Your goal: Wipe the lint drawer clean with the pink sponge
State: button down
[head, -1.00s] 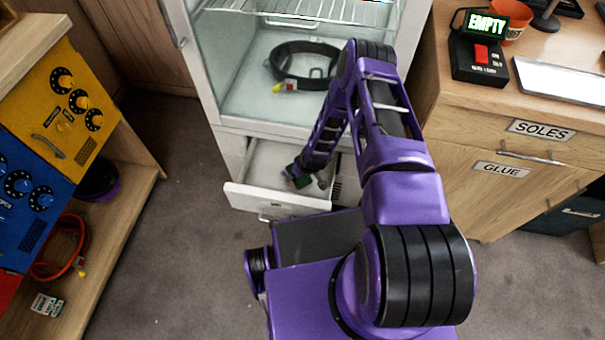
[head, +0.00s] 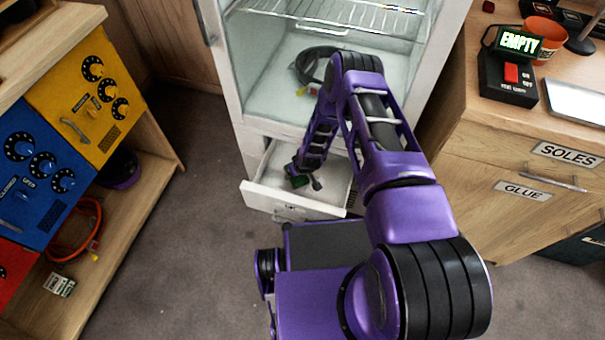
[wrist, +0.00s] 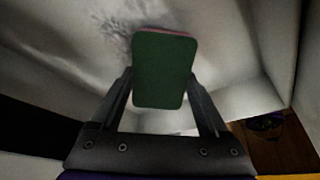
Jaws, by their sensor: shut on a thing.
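The lint drawer (head: 268,196) is the white open drawer low in the white cabinet. My gripper (head: 299,177) reaches down into it. In the wrist view my gripper (wrist: 165,105) is shut on the sponge (wrist: 163,72), which shows a dark green face and a thin pink edge at the top. A dark grey lint smear (wrist: 118,35) lies on the pale drawer surface beside the sponge's upper left. Whether the sponge touches the drawer floor cannot be told. My arm hides part of the drawer's right side.
Above the drawer, the white cabinet (head: 268,95) holds a dark coiled strap (head: 306,66) and a wire rack (head: 335,20). A wooden counter (head: 500,135) stands at right, a coloured panel shelf (head: 85,95) at left. Grey floor (head: 190,240) between is clear.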

jog(key=shift+a+f, duration=0.1)
jog(key=shift+d, duration=0.2)
jog(key=shift+s+d+f, duration=0.1)
jog(key=shift+s+d, duration=0.3)
jog(key=shift+d, duration=0.3)
jog(key=shift+s+d+f, duration=0.15)
jog(key=shift+s+d, duration=0.2)
jog(key=shift+d, duration=0.4)
jog(key=shift+s+d+f, duration=0.1)
jog(key=shift+s+d, duration=0.3)
jog(key=shift+d, duration=0.3)
jog(key=shift+s+d+r, duration=0.1)
jog(key=shift+s+d, duration=0.3)
jog(key=shift+d, duration=0.6)
jog(key=shift+s+d+r, duration=0.1)
jog(key=shift+s+d, duration=0.25)
jog(key=shift+d, duration=0.65)
jog(key=shift+s+d, duration=0.4)
jog(key=shift+d, duration=0.6)
jog(key=shift+w+r, duration=0.1)
jog(key=shift+a+r+p, duration=0.1)
jog(key=shift+r+p, duration=0.3)
jog(key=shift+r, duration=0.15)
jog(key=shift+w+a+r+p, duration=0.1)
jog(key=shift+r+p, duration=0.7)
jog(key=shift+r, duration=0.5)
jog(key=shift+w+r+p, duration=0.1)
jog(key=shift+r+p, duration=0.65)
jog(key=shift+r, duration=0.5)
